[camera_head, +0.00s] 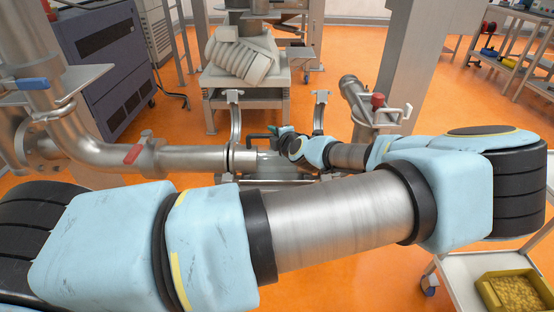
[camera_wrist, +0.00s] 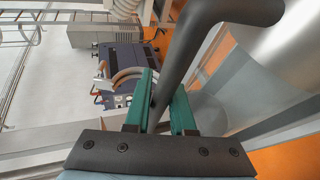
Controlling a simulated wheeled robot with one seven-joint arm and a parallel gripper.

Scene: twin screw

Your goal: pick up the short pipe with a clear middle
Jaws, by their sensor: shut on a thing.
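The short pipe with a clear middle (camera_head: 268,159) lies level between the long steel pipe on the left and my arm, partly hidden by my arm. In the wrist view its clear wall (camera_wrist: 243,92) and metal end (camera_wrist: 288,45) fill the right side. A bent black handle (camera_head: 257,137) stands on it; the handle also shows large in the wrist view (camera_wrist: 186,45). My gripper (camera_wrist: 163,103), with green fingers, is shut on this handle, one finger on each side. In the head view my gripper (camera_head: 284,132) is small and partly hidden by my wrist.
A steel pipe (camera_head: 195,159) with a red lever (camera_head: 134,153) runs up to the left. Curved metal hooks (camera_head: 235,118) stand behind the short pipe. A dark cabinet (camera_head: 110,65) is back left. A white cart (camera_head: 480,280) with a yellow bin (camera_head: 512,292) stands front right.

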